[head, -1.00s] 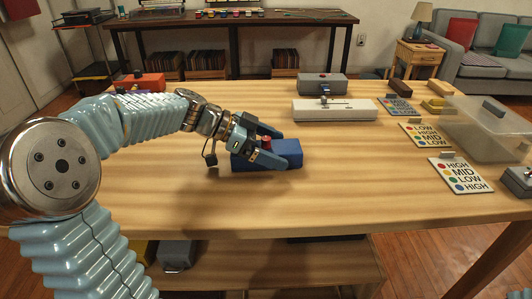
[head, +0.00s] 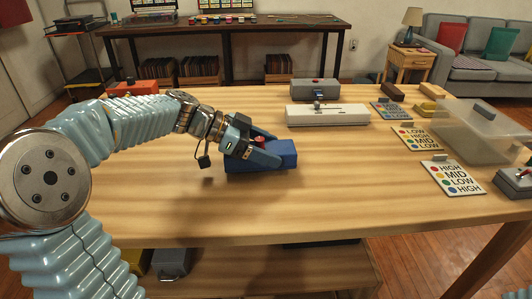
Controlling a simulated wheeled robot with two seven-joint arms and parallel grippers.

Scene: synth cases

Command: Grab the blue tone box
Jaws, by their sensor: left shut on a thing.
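The blue tone box (head: 284,158) is on the wooden table (head: 330,208), left of the table's middle. It has a red button (head: 260,140) on top. My left gripper (head: 262,153) reaches in from the left and is shut on the blue box, its fingers over the top and front side. Part of the box is hidden behind the fingers. I cannot tell whether the box is lifted off the table. My right gripper is not in view.
Cards, including a HIGH MID LOW card (head: 452,178), a clear bin (head: 478,130) and a grey switch box (head: 514,183) are at right. The table's front middle is clear.

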